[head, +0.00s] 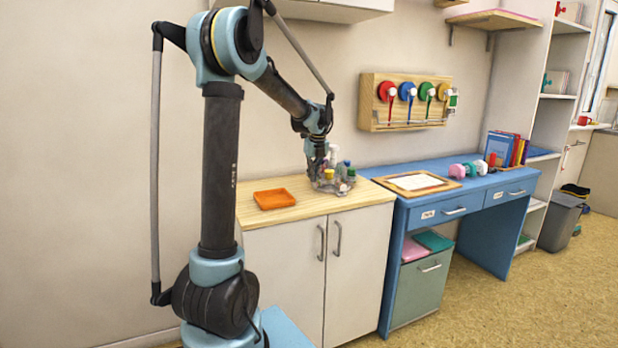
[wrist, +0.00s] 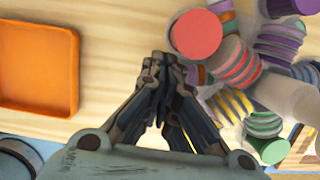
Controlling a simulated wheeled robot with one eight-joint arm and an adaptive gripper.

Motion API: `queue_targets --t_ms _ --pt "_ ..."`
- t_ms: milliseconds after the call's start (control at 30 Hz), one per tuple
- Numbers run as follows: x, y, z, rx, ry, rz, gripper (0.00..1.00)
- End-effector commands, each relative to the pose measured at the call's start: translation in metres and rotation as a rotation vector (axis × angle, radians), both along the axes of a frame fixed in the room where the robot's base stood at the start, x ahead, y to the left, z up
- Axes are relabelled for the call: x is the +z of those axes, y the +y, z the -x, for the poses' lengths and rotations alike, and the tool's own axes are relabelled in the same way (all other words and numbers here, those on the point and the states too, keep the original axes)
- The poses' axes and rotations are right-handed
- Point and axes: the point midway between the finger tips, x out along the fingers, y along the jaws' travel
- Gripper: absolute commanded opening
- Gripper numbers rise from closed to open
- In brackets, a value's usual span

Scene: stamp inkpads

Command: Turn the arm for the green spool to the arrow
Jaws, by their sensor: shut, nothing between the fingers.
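A wooden rack (head: 374,100) is mounted on the wall above the blue desk. My gripper (head: 317,178) is low over the wooden cabinet top, left of and well below the rack. In the wrist view my gripper (wrist: 160,62) has its fingertips together and holds nothing. The rack is not in the wrist view.
A cluster of coloured small containers (head: 345,178) stands right by my gripper; striped cylinders (wrist: 240,65) show in the wrist view. An orange tray (head: 274,199) lies to the left. The blue desk (head: 400,192) holds a framed board (head: 417,183), stamps and books.

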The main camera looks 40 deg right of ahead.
Motion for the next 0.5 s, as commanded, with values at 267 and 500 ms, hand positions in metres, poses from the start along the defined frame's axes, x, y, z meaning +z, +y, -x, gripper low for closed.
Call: queue_targets --t_ms 267,500 --pt "0.000 -0.005 -0.010 -0.004 0.000 0.000 0.00" --pt "0.000 -0.009 -0.020 -0.007 0.000 0.000 0.00"
